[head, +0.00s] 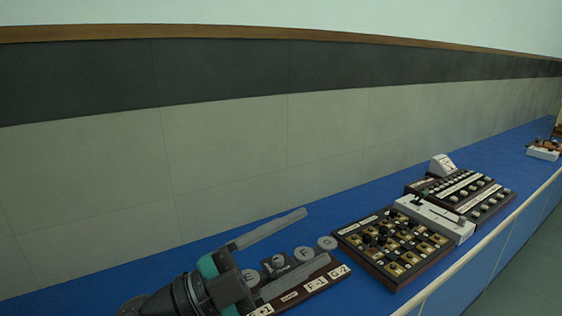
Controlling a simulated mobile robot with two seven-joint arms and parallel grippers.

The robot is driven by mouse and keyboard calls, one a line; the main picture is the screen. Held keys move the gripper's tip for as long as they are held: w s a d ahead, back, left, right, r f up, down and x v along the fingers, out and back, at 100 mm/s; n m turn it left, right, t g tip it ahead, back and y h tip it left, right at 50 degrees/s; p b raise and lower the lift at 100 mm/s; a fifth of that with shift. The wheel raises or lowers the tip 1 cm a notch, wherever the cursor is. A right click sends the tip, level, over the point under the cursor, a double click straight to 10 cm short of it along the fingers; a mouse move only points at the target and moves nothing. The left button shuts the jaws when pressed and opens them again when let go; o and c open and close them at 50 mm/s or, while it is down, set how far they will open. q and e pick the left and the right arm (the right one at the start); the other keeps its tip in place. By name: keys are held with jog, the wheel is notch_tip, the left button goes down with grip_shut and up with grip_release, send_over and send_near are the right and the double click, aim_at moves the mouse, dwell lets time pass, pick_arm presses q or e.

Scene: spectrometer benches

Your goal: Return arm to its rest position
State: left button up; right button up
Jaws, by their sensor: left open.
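My left gripper (298,241) reaches in from the bottom left, over the blue bench. Its two long grey fingers are spread apart with nothing between them that they grip. Below and between the fingers lies a dark board (323,282) with round grey discs (304,253) and white letter labels; the fingers and wrist hide part of it. I cannot tell how high the fingers are above it. My right gripper is not in view.
A brown-framed panel (347,235) with black knobs stands right of the gripper. Beyond it are a white unit (436,217), another knobbed panel (487,206) and a small meter (442,165). The blue bench top (505,153) has a pale front rail (484,241). A wall runs behind.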

pick_arm(q)
jog(key=w+a+f+n+t+y, duration=0.2)
jog(key=w+a+n+t+y, duration=0.4)
jog(key=a+n+t+y, duration=0.7)
jog(key=s+a+f+n+g+y, duration=0.25)
jog(key=f+n+y, duration=0.2)
jog(key=f, duration=0.25)
jog(key=s+a+f+n+g+y, duration=0.1)
jog(key=a+f+n+g+y, duration=0.3)
jog(key=f, duration=0.4)
jog(key=s+d+f+n+g+h, duration=0.1)
jog(key=s+f+g+h, duration=0.1)
jog(key=s+f+g, duration=1.25)
jog(key=s+f+t+b, duration=0.15)
jog(key=s+f, duration=0.25)
jog(key=f, duration=1)
jog(key=s+f+t+b, duration=0.15)
jog(key=s+f, duration=0.25)
jog(key=f, duration=1)
jog(key=s+a+f+g+b, duration=0.2)
jog(key=s+f+b, duration=0.2)
jog(key=s+f, duration=0.9)
jog(key=shift+s+a+f, duration=0.15)
jog(key=shift+s+f, duration=0.2)
jog(key=shift+f, duration=0.6)
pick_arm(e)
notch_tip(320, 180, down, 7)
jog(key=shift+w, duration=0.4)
pick_arm(q)
jog(key=shift+y, duration=0.25)
